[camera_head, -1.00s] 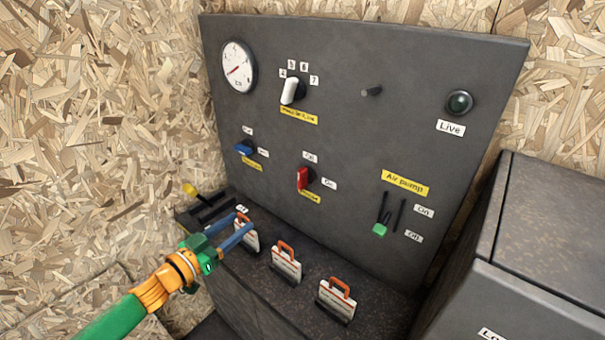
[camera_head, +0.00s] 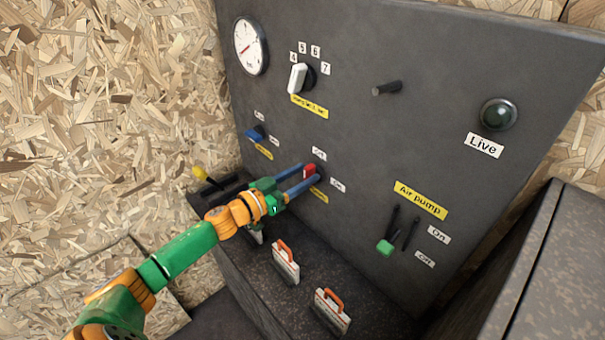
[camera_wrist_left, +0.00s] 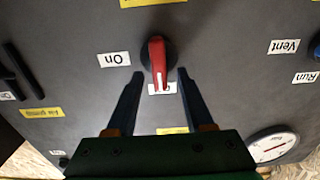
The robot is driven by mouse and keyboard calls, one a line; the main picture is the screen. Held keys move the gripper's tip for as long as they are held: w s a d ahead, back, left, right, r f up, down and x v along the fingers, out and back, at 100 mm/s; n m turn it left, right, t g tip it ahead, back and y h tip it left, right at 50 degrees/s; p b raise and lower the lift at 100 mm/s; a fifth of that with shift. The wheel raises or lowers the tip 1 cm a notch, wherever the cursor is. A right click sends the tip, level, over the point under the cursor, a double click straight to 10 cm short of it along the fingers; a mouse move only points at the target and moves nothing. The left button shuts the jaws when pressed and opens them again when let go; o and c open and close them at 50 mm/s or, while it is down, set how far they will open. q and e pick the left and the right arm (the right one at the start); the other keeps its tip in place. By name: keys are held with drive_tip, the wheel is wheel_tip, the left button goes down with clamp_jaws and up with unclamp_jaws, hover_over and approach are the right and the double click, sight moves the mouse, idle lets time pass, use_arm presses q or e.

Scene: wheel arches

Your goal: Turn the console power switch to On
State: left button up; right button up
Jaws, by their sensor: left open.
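The red switch (camera_head: 309,170) is on the dark console panel, above a yellow label that my left gripper partly covers. In the left wrist view the red handle (camera_wrist_left: 157,62) sits on a round black base, with the "On" label (camera_wrist_left: 114,59) beside it. That view is upside down. The handle is upright on the panel, its white-marked end towards the upper label (camera_head: 320,153), whose text is unclear. My left gripper (camera_head: 308,172) is open, its blue fingers on either side of the handle. My right gripper is not in view.
A white selector knob (camera_head: 298,77) and a gauge (camera_head: 251,46) are above, a blue switch (camera_head: 255,133) to the left. The green-tipped air pump lever (camera_head: 386,247) is to the right. Orange-handled tags (camera_head: 286,263) stand on the ledge below. A dark cabinet (camera_head: 560,260) is at the right.

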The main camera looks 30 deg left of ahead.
use_arm(q)
drive_tip(key=shift+s, duration=0.1)
drive_tip(key=shift+r, duration=0.1)
drive_tip(key=shift+c, duration=1.3)
clamp_jaws()
drive_tip(key=shift+m, duration=0.3)
drive_tip(key=m, duration=0.3)
drive_tip(key=shift+s+d, duration=0.15)
drive_tip(key=shift+d, duration=0.1)
drive_tip(key=m, duration=0.4)
drive_tip(key=shift+s+d+f+m, duration=0.1)
drive_tip(key=shift+d+f+m, duration=0.15)
drive_tip(key=shift+f+m, duration=0.05)
drive_tip(key=shift+d+f+m+b, duration=0.15)
drive_tip(key=shift+m+b, duration=0.4)
drive_tip(key=shift+m, duration=1.1)
drive_tip(key=shift+d+f+m+b, duration=0.1)
drive_tip(key=shift+f+m+b, duration=0.3)
drive_tip(key=shift+m, duration=1.2)
drive_tip(key=shift+d+f+m+b, duration=0.1)
drive_tip(key=shift+m+b, duration=0.6)
drive_tip(key=shift+m, duration=0.95)
drive_tip(key=shift+r, duration=0.1)
